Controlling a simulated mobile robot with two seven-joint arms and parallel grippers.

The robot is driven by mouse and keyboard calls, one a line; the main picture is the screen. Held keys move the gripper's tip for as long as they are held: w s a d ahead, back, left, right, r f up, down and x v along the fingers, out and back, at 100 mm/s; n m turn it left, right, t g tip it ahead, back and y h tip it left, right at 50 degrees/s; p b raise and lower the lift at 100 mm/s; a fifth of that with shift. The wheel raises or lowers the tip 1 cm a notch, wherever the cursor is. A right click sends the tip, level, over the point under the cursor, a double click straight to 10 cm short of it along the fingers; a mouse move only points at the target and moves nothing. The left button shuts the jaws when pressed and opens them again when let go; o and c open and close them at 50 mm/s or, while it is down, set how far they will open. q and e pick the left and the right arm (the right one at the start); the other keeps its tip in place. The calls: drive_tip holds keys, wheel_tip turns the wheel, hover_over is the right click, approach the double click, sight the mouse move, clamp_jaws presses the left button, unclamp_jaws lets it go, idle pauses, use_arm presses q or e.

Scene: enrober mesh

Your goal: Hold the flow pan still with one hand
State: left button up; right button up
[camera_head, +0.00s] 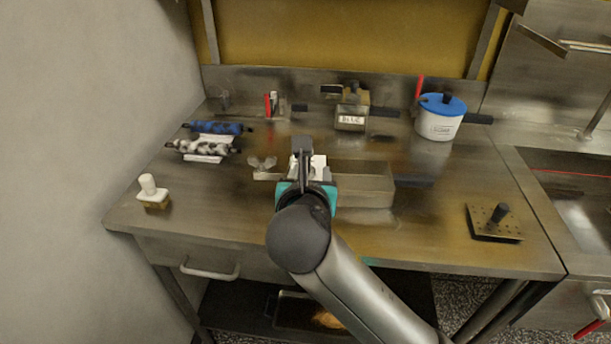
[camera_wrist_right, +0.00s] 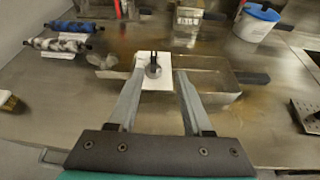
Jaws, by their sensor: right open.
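A shallow rectangular metal pan (camera_head: 368,190), which I take to be the flow pan, lies on the steel table in front of me. It also shows in the wrist view (camera_wrist_right: 212,82), with a dark handle at its right. A wing-shaped metal piece (camera_head: 262,163) is at its left end. My right gripper (camera_head: 303,150) is over the pan's left part, pointing away from me. In the wrist view its fingers are apart, with a white piece (camera_wrist_right: 157,83) bearing a dark knob seen between them. I cannot tell whether the fingers touch anything. My left gripper is not in view.
Two rollers, blue (camera_head: 215,127) and mottled (camera_head: 203,147), lie at the left. A white-handled brush (camera_head: 150,190) stands front left. A blue-lidded pot (camera_head: 439,118) and labelled metal container (camera_head: 350,118) stand behind. A perforated plate with a knob (camera_head: 494,222) lies front right.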

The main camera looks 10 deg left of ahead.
sight(308, 160)
drive_tip(key=shift+n, duration=0.3)
drive_tip(key=x, duration=0.7)
drive_tip(key=a+x, duration=0.1)
drive_tip(key=x, duration=0.3)
drive_tip(key=shift+f, duration=0.4)
drive_tip(key=shift+c, duration=0.2)
clamp_jaws()
idle(1.3)
